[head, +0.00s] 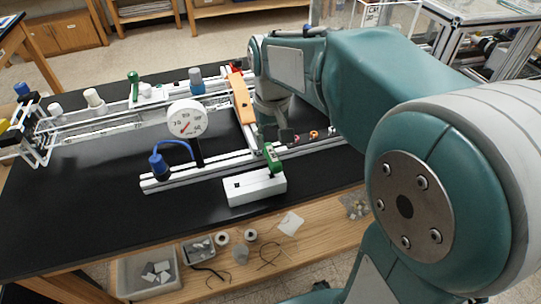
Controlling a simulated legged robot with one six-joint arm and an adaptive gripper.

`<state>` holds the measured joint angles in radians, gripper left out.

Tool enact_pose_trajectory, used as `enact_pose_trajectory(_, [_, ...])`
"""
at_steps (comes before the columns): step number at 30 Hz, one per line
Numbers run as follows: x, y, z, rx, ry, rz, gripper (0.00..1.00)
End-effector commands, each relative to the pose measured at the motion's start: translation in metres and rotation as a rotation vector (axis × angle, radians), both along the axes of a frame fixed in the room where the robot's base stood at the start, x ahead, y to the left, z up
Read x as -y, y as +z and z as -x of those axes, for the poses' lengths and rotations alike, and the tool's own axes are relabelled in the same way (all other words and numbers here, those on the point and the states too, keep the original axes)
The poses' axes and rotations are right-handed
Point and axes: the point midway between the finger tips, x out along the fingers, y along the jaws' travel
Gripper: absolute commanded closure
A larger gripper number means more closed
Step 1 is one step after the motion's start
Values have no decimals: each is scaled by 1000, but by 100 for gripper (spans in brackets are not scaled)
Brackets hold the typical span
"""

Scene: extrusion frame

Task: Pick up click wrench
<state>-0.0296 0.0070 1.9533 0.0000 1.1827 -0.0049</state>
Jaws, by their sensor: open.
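A green upright tool (272,158) stands on a white block (256,188) at the front of the black table. It looks like the click wrench, but its shape is too small to be sure. My gripper (277,134) hangs just above and behind it, with its dark fingers apart. The gripper is open and nothing shows between the fingers. I cannot tell whether a finger touches the tool's top.
A round white gauge (187,119) and a blue-capped part with a hose (159,167) stand left of the block. Aluminium rails (205,170) run behind it. An orange bar (243,98) lies across the frame. The black table's front left (100,220) is clear.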

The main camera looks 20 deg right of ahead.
Motion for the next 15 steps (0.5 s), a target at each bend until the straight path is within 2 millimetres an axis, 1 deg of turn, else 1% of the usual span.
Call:
enact_pose_trajectory(1, [0, -10, 1, -5, 0, 0, 47])
enact_pose_trajectory(4, [0, -25, 1, -3, 0, 0, 47])
enact_pose_trajectory(11, [0, -45, 1, -1, 0, 0, 47])
enact_pose_trajectory(15, [0, -67, 2, -4, 0, 0, 47])
